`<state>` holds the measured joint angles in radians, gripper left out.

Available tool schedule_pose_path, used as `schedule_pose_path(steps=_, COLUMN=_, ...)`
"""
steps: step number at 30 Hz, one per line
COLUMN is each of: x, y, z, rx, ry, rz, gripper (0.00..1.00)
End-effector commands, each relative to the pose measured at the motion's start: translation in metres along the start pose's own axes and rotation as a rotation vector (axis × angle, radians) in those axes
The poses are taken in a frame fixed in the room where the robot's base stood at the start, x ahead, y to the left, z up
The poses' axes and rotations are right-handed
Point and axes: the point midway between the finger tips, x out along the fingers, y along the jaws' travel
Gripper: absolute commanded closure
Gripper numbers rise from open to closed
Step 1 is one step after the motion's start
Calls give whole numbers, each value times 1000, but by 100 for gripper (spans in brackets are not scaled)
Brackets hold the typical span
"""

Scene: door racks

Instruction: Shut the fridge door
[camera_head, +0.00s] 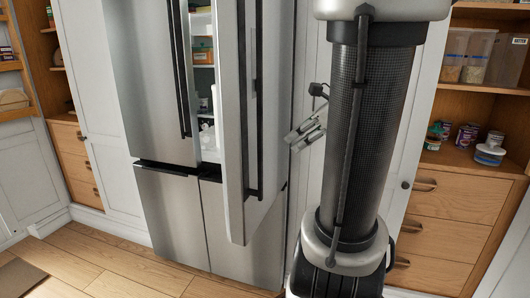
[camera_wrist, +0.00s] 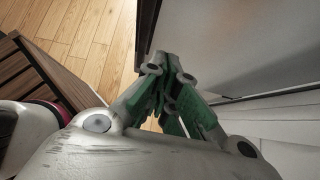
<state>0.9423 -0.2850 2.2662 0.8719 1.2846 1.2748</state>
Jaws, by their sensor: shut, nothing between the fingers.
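The steel fridge (camera_head: 175,215) stands at the centre of the head view. Its upper right door (camera_head: 272,120) is swung partly open toward me, with a long dark handle on its outer face. Its upper left door (camera_head: 140,70) looks shut. Shelves with items show through the gap. My gripper (camera_head: 294,140) is on the outer-face side of the open door, close to its right. I cannot tell whether it touches. In the wrist view my gripper (camera_wrist: 172,62) has its fingers together and empty, beside a large grey surface (camera_wrist: 240,45) that looks like the door.
A wooden shelf unit (camera_head: 465,195) with containers, cans and drawers stands at right. White cabinet panels (camera_head: 85,75) and more wooden drawers (camera_head: 75,165) are at left. The wooden floor (camera_head: 130,262) before the fridge is clear. A dark mat (camera_head: 18,278) lies at lower left.

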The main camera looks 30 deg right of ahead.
Motion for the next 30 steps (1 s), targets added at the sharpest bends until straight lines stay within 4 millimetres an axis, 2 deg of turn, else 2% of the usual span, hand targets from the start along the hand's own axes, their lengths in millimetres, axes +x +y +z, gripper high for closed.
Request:
schedule_pose_path(steps=3, x=28, y=1, z=0, rx=-2, ry=1, rz=6, gripper=100)
schedule_pose_path(steps=9, x=70, y=2, z=-1, rx=-1, ry=3, rz=7, gripper=100)
schedule_pose_path(steps=12, x=79, y=1, z=12, rx=-7, ry=2, rz=4, gripper=100)
schedule_pose_path(steps=19, x=93, y=0, z=26, rx=-4, ry=2, rz=0, gripper=100)
schedule_pose_path(steps=30, x=94, y=0, z=27, rx=-3, ry=2, rz=-2, gripper=100)
